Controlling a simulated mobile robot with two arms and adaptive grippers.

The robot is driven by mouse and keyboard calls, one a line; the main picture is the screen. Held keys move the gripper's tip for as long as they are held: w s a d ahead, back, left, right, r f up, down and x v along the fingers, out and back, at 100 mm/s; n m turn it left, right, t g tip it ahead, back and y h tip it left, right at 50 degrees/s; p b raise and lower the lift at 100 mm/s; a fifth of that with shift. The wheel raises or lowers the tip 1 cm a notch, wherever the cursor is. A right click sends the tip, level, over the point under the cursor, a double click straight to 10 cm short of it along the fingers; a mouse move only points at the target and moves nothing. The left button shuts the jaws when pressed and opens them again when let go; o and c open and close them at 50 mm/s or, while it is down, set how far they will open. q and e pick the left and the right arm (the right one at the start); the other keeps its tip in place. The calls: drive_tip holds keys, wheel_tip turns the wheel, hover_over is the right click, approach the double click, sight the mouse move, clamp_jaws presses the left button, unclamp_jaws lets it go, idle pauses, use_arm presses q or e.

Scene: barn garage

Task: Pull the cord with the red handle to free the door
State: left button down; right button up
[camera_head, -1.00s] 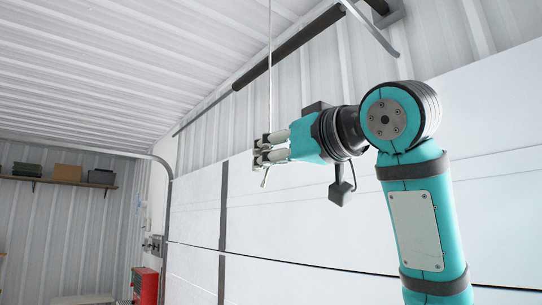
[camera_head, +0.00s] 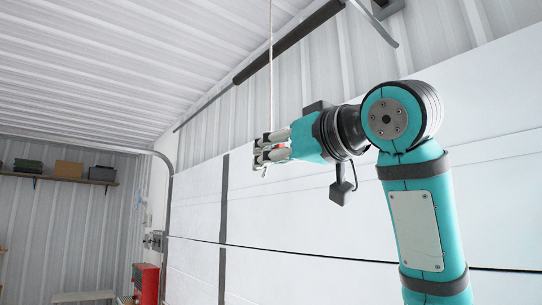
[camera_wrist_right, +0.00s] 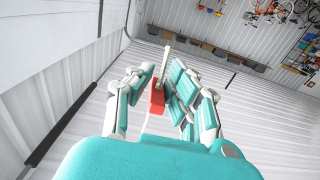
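A thin pale cord (camera_head: 270,60) hangs from the ceiling track down to my right gripper. In the right wrist view the red handle (camera_wrist_right: 158,97) sits between the spread fingers, close to the right-hand ones, with a gap on the left side. The right gripper (camera_wrist_right: 162,72) looks open around it. The large white door (camera_head: 330,215) stands behind the arm. My left gripper is not in view.
A dark overhead rail (camera_head: 290,43) runs along the ceiling above the door. A curved grey door track (camera_head: 163,162) is at the left. A shelf with boxes (camera_head: 69,169) and a red cabinet (camera_head: 147,282) are far left. Space around the gripper is clear.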

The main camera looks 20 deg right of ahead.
drive_tip(key=o, duration=0.4)
drive_tip(key=shift+f, duration=0.1)
drive_tip(key=v, duration=1.2)
